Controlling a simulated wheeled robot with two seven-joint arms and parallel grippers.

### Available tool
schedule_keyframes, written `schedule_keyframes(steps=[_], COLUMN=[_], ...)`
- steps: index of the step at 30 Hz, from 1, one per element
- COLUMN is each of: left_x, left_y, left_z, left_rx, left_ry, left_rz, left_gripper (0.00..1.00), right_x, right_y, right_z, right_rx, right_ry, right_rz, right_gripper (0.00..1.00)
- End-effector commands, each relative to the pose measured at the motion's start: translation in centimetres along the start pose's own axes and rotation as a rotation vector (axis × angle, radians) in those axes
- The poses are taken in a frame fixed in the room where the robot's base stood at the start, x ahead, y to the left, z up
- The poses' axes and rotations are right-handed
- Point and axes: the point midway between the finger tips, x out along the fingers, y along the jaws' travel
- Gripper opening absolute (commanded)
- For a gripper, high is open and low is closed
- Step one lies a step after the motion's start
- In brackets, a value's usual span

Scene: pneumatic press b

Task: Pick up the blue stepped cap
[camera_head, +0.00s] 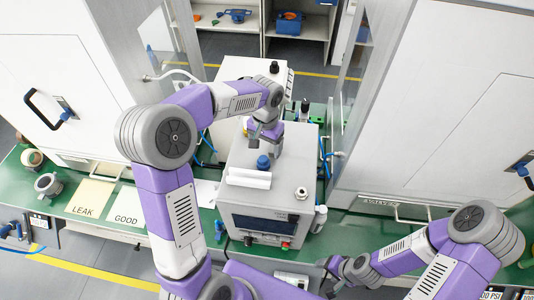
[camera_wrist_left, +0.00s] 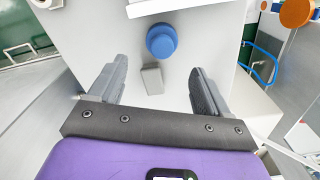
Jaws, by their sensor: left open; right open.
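The blue stepped cap (camera_head: 263,162) is a small round blue piece on the top of the light grey press housing (camera_head: 240,148). In the left wrist view the cap (camera_wrist_left: 161,40) shows from above, beyond the fingertips and roughly centred between them. My left gripper (camera_head: 259,141) is above the housing, just behind the cap in the head view. Its fingers (camera_wrist_left: 160,72) are spread, with nothing held and apart from the cap. My right gripper (camera_head: 344,271) is low at the front right, far from the cap; its fingers are small in view.
A small grey block (camera_wrist_left: 152,78) is on the housing beside the cap. A white cylinder (camera_head: 248,179) lies just in front of the cap. Large white cabinets (camera_head: 62,75) flank the press. LEAK (camera_head: 90,197) and GOOD (camera_head: 128,205) sheets lie on the green bench at left.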

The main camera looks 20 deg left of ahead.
Motion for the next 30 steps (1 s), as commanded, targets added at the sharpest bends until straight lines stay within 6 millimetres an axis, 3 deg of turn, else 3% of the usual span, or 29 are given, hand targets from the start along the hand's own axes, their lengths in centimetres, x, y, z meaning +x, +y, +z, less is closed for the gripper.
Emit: schedule_keyframes(steps=[12,21,30], left_x=[5.4,5.8,5.8], left_y=[0.0,0.0,0.0], left_z=[1.2,1.2,1.2], left_rx=[0.000,0.000,0.000], left_ry=[-0.001,0.002,0.002], left_rz=[0.000,0.000,0.000], left_gripper=[0.78,0.78,0.32], right_x=[-0.7,-0.7,-0.7], right_y=[-0.3,-0.3,-0.3], right_z=[0.0,0.0,0.0], right_rx=[0.000,0.000,0.000], right_ry=[0.000,0.000,0.000], right_rz=[0.000,0.000,0.000], right_gripper=[0.70,0.70,0.70])
